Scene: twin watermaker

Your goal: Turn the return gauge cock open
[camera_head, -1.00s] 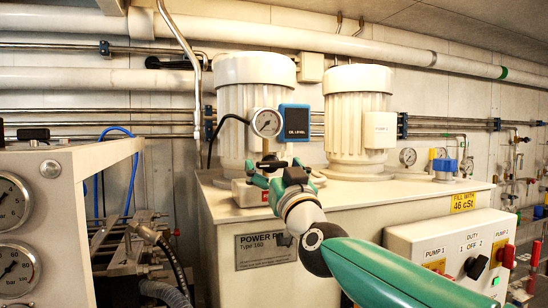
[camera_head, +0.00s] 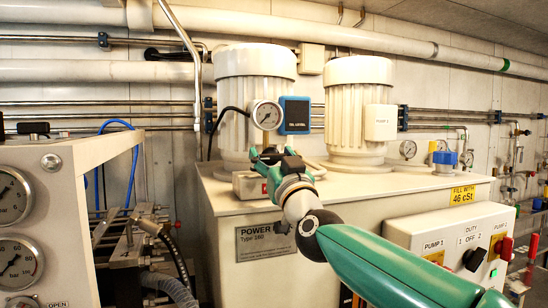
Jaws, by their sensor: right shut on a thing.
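The round white-faced gauge (camera_head: 267,115) stands upright on top of the cream power pack, in front of the left motor. My right gripper (camera_head: 264,158), green and dark, is directly below the gauge, at its stem. It is shut on what appears to be the gauge cock's handle. The fingers hide most of the cock, so I cannot tell its angle. My left gripper is not in view.
A blue oil level box (camera_head: 295,115) is close to the gauge's right. The left motor (camera_head: 238,95) is behind it and the Pump 2 motor (camera_head: 358,112) is to the right. A cream gauge cabinet (camera_head: 75,180) fills the left side.

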